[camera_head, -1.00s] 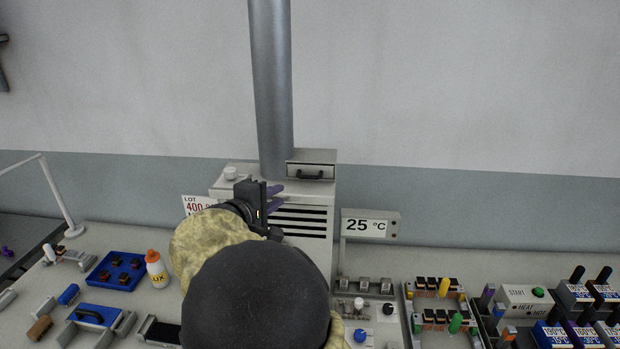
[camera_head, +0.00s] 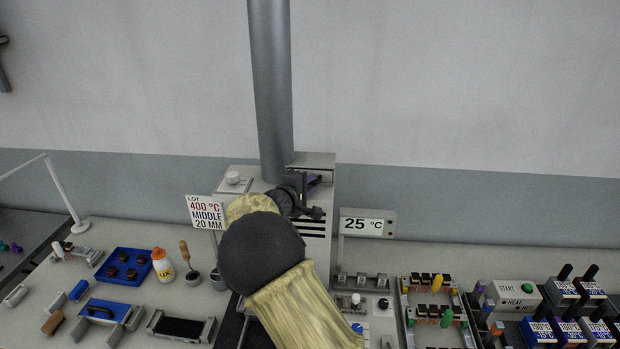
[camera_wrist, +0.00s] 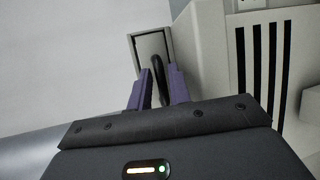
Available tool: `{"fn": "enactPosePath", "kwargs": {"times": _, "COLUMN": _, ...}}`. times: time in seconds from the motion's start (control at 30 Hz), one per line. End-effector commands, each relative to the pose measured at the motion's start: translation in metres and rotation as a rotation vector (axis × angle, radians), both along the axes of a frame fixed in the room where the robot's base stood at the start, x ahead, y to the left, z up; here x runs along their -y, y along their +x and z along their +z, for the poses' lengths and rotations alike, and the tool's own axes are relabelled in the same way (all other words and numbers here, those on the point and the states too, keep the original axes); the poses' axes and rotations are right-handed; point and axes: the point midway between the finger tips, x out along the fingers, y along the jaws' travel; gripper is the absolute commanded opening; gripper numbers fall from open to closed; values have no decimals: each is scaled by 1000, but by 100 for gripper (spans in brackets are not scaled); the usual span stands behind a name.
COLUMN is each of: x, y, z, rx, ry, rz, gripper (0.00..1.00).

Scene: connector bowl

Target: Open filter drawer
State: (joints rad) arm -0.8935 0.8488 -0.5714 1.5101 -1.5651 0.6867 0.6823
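The filter drawer is in the small grey box (camera_head: 318,159) on top of the vented unit. In the wrist view its pale front (camera_wrist: 150,44) carries a dark curved handle (camera_wrist: 158,72). My gripper (camera_wrist: 160,70) is at the front, its two purple fingers on either side of the handle with small gaps to it, so it looks open. In the head view my gripper (camera_head: 313,180) covers most of the drawer front and hides the handle. How far the drawer is out, if at all, I cannot tell.
A thick grey pipe (camera_head: 270,90) rises behind the unit, left of the drawer box. A white knob (camera_head: 233,178) and a lot sign (camera_head: 206,212) are to the left. A 25 °C display (camera_head: 363,223) is to the right. The bench below is crowded with parts.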

Motion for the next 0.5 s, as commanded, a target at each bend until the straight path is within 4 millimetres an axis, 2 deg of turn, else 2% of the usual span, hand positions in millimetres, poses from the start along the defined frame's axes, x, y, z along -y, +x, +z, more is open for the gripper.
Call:
{"fn": "enactPosePath", "kwargs": {"times": 0.3, "x": 3, "y": 4, "z": -1, "rx": 0, "ry": 1, "rz": -1, "gripper": 20}}
{"fn": "enactPosePath", "kwargs": {"times": 0.4, "x": 4, "y": 4, "z": -1, "rx": 0, "ry": 0, "rz": -3, "gripper": 2}}
{"fn": "enactPosePath", "kwargs": {"times": 0.5, "x": 5, "y": 4, "z": -1, "rx": -1, "ry": 0, "rz": -4, "gripper": 0}}
